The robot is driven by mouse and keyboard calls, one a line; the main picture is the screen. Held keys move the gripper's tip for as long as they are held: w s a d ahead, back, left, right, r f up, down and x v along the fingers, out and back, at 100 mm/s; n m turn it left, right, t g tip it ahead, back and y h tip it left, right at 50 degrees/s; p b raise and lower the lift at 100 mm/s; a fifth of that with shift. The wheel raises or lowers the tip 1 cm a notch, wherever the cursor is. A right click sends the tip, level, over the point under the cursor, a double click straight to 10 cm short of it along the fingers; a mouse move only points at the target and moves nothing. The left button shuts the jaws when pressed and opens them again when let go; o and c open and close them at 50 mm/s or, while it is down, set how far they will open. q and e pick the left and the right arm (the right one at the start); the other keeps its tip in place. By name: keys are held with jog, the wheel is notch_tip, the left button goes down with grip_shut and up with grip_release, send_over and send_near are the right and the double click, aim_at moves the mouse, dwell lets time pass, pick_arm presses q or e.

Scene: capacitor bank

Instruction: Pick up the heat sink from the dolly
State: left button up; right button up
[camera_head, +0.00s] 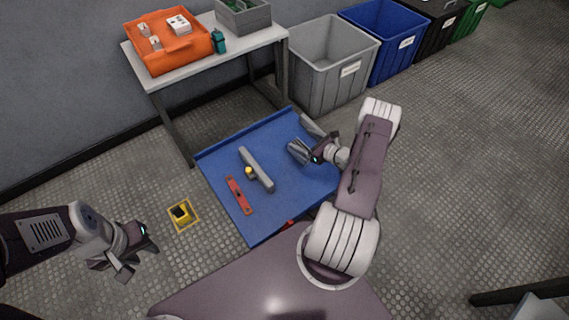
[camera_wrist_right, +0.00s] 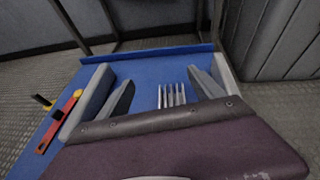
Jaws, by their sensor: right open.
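The grey finned heat sink (camera_wrist_right: 172,95) lies on the blue dolly (camera_wrist_right: 160,66). In the right wrist view its upright fins show between the two fingers of my right gripper (camera_wrist_right: 164,90), which is open, with visible gaps on both sides. Its near end is hidden behind the gripper body. In the head view my right gripper (camera_head: 313,146) reaches low over the right part of the dolly (camera_head: 222,160), and fingers and heat sink are hard to tell apart. My left gripper (camera_head: 139,257) is open and empty over the floor, left of the dolly.
A grey bar (camera_head: 256,170), a yellow-topped item (camera_head: 249,171) and a red level (camera_head: 239,195) lie on the dolly's left. Another grey piece (camera_head: 311,126) lies by its far right edge. A table (camera_head: 190,69) with an orange crate (camera_head: 170,50) and a grey bin (camera_head: 330,68) stand behind.

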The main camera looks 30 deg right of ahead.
jog(key=shift+m+h, duration=0.5)
jog(key=shift+m, duration=0.3)
jog(key=s+f, duration=0.1)
jog(key=f, duration=0.1)
jog(key=s+d+f+b, duration=0.1)
jog(key=f, duration=0.1)
jog(key=s+f+b, duration=0.1)
jog(key=f, duration=0.2)
jog(key=shift+s+d, duration=0.3)
jog(key=shift+d, duration=0.1)
jog(key=shift+s+d, duration=0.15)
jog(key=shift+d, duration=0.1)
jog(key=b+x, duration=0.3)
jog(key=shift+f, duration=0.3)
jog(key=shift+w+a+r, duration=0.1)
jog(key=shift+w, duration=0.35)
jog(key=b+x, duration=0.4)
jog(key=b, duration=0.1)
jog(key=shift+w+a+f, duration=0.25)
jog(key=shift+a+f, duration=0.05)
jog(key=shift+a, duration=0.05)
jog(key=shift+w+r, duration=0.1)
jog(key=shift+w, duration=0.1)
pick_arm(q)
notch_tip(320, 180, down, 13)
pick_arm(e)
jog(key=shift+r, duration=0.1)
